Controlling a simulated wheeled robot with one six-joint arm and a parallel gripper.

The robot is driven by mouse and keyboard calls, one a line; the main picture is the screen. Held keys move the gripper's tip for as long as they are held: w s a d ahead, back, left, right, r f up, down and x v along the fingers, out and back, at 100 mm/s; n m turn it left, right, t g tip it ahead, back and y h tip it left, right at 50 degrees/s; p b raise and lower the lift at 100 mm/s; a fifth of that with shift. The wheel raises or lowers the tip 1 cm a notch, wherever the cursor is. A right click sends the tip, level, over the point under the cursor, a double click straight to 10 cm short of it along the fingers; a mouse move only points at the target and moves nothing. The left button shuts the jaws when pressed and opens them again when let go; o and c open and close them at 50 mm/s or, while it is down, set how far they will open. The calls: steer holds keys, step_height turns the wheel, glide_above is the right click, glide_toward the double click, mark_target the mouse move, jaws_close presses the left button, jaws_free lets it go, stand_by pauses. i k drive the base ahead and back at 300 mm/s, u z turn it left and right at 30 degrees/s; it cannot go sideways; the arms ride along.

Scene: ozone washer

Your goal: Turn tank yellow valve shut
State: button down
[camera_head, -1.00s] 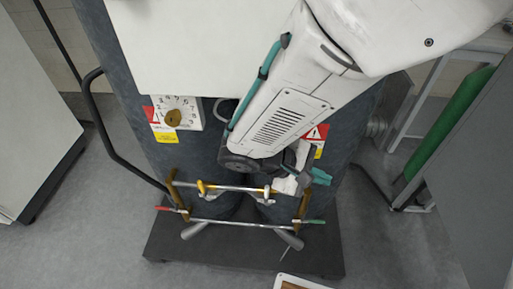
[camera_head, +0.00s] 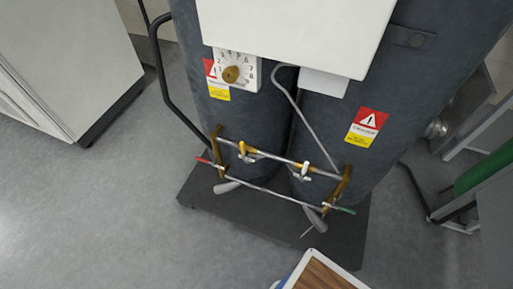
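My gripper and arm are not in view, and nothing covers the valves.
A lower pipe carries a red handle (camera_head: 204,160) and a green handle (camera_head: 345,210). A dial (camera_head: 232,74) is above left. A black bent rail (camera_head: 158,70) runs at the left. The tanks stand on a dark base (camera_head: 240,208). Grey floor (camera_head: 100,200) is clear at left.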

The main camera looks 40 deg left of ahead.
mark_target(245, 152)
steer(key=u, duration=1.2)
